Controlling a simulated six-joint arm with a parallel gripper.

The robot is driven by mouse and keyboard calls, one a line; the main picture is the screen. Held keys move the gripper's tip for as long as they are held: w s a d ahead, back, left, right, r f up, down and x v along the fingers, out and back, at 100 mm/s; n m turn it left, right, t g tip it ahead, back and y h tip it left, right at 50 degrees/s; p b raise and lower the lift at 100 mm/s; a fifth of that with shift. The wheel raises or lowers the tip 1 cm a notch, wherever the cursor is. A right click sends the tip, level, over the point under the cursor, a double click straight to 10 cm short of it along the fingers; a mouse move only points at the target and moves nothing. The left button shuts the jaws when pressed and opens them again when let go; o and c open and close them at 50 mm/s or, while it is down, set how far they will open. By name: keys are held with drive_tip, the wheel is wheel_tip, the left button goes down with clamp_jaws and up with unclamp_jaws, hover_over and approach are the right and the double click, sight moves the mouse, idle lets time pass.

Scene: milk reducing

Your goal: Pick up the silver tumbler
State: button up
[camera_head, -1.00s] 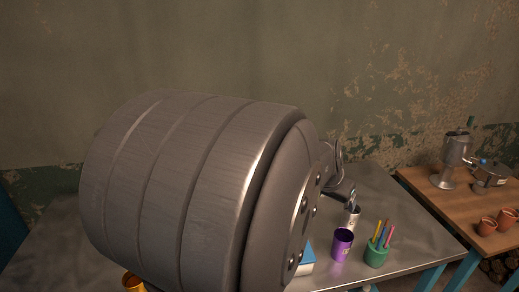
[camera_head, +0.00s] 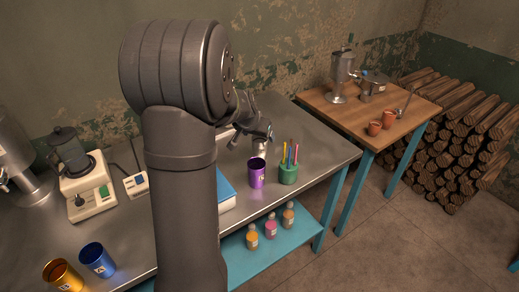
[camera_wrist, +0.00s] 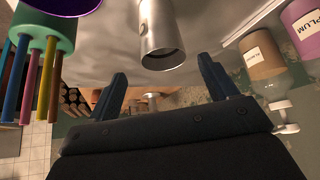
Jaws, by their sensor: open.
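The silver tumbler (camera_head: 261,147) stands on the metal table in the head view, just behind the purple cup, with its upper part partly hidden by my gripper (camera_head: 258,132). In the wrist view the tumbler (camera_wrist: 158,32) is a shiny cylinder with its open rim facing the camera. My gripper (camera_wrist: 161,66) is open there, with one dark finger on each side of the tumbler's line. The rim appears near the fingertips. I cannot tell whether the tumbler is between the fingers or just beyond them.
A purple cup (camera_head: 257,173) and a green holder with coloured sticks (camera_head: 288,173) stand close to the tumbler. A blue-topped object (camera_head: 225,190) lies left of them. Blue (camera_head: 97,260) and gold (camera_head: 63,275) cups stand at front left. Labelled bottles (camera_wrist: 264,62) show in the wrist view.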

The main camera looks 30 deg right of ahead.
sight(260, 148)
drive_tip(key=shift+a+x, duration=0.1)
drive_tip(key=shift+x, duration=1.85)
drive_tip(key=shift+a+x, duration=0.15)
drive_tip(key=shift+x, duration=1.8)
drive_tip(key=shift+w, duration=0.15)
drive_tip(key=c, duration=1.1)
